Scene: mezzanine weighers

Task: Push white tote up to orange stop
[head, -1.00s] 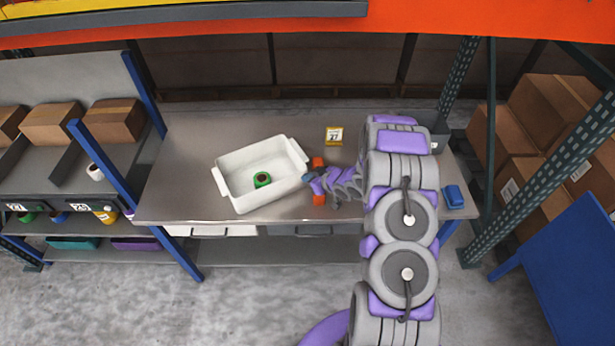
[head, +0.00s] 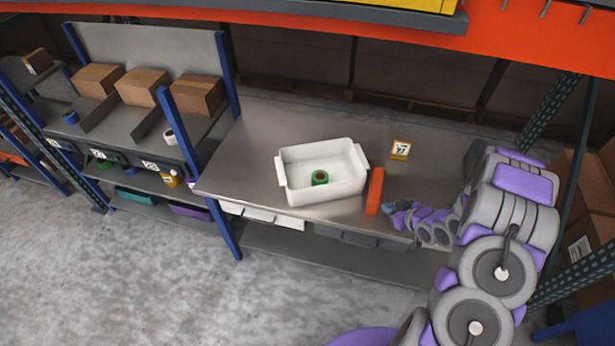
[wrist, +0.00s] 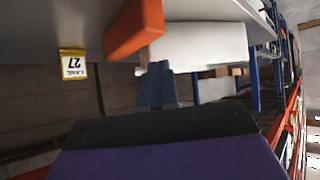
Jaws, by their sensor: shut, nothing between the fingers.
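The white tote (head: 295,188) stands upright on the steel bench, with a green roll (head: 320,177) inside. The orange stop (head: 374,192) is a narrow bar just right of the tote. The tote's right end is very close to it; I cannot tell whether they touch. My gripper (head: 393,217) is low at the bench's front edge, on the stop's right side, away from the tote. In the upside-down wrist view, my shut, empty fingers (wrist: 157,86) are below the orange stop (wrist: 135,28), with the white tote (wrist: 205,46) behind it.
A shelf with cardboard boxes (head: 142,87) stands at the left behind a blue post (head: 200,170). The bench left of the tote is clear.

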